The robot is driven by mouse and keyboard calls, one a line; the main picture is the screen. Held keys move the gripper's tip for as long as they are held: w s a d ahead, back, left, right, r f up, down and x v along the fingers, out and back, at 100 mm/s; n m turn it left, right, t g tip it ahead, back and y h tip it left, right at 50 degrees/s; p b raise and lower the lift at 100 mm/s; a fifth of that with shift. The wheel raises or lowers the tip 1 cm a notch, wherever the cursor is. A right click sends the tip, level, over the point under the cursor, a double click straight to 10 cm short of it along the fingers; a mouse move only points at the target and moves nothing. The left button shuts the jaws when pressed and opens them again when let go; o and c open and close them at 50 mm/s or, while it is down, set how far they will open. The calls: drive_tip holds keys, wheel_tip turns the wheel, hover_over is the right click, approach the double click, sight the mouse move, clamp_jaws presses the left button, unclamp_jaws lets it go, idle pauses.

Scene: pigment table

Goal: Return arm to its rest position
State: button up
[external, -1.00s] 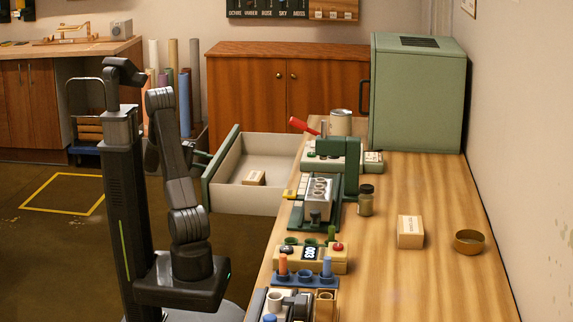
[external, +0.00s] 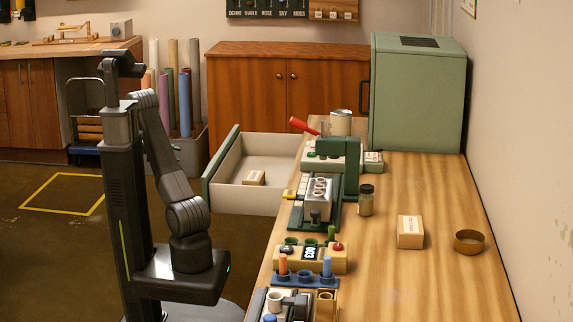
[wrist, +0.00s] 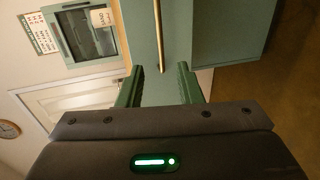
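My gripper is hidden behind the arm in the external view. In the wrist view my gripper (wrist: 159,80) shows two green fingers standing apart with nothing held between them. A green panel with a thin brass bar (wrist: 159,35) lies beyond the fingers. I cannot tell how far away it is.
The drawer (external: 222,165) stands pulled out from the workbench (external: 400,280), with a small box (external: 254,178) inside. A red-handled press, jars and small devices line the bench's left side. Open floor (external: 60,255) lies left of my column.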

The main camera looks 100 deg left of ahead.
drive_tip(key=shift+s, duration=0.2)
drive_tip(key=b+x, duration=0.3)
drive_tip(key=x, duration=1.1)
drive_tip(key=shift+s+r, duration=0.1)
drive_tip(key=shift+r, duration=0.05)
drive_tip(key=p+v, duration=0.2)
drive_tip(key=v, duration=0.9)
drive_tip(key=shift+s, duration=0.15)
idle(0.3)
